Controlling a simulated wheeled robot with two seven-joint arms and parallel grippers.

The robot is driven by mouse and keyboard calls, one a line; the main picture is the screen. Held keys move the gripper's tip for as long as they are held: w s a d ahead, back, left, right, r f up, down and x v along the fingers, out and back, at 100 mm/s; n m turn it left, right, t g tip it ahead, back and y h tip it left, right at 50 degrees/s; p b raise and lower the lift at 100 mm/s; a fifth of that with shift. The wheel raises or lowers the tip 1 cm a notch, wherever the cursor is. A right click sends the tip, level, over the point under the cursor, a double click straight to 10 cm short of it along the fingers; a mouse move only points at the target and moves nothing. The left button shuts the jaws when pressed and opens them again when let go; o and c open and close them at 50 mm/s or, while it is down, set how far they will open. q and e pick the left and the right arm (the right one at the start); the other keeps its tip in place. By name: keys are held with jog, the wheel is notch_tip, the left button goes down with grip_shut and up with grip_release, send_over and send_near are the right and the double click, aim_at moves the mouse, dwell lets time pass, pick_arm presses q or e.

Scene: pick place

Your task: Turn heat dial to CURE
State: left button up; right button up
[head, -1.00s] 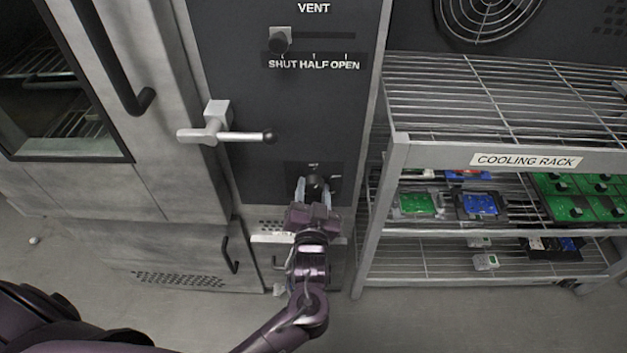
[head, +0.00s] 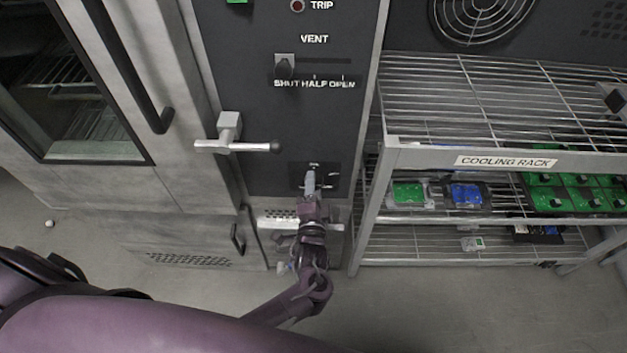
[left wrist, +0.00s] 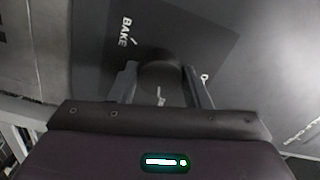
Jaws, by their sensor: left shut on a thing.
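The heat dial (left wrist: 160,76) is a dark round knob low on the dark oven panel. In the left wrist view it sits between the two fingers of my left gripper (left wrist: 162,88), which is shut on it. The word BAKE (left wrist: 125,32) and a small tick show on the panel up and left of the knob; I cannot read a CURE mark. In the head view my left gripper (head: 311,184) reaches up to the dial's plate (head: 299,171) with its fingers seen nearly edge-on, hiding most of the knob. My right gripper is not in view.
Above the dial are a lever handle (head: 228,146) and the VENT slider (head: 284,68), at SHUT. The cooling rack (head: 393,160) with green and blue boards stands close on the right. An oven door with a dark handle (head: 160,120) is at the left.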

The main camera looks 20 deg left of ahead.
pick_arm(q)
jog(key=shift+m+p, duration=2.95)
jog(key=shift+m, duration=3.45)
jog(key=o, duration=1)
jog(key=v, duration=0.7)
jog(key=shift+s+d, duration=0.2)
jog(key=shift+s, duration=0.2)
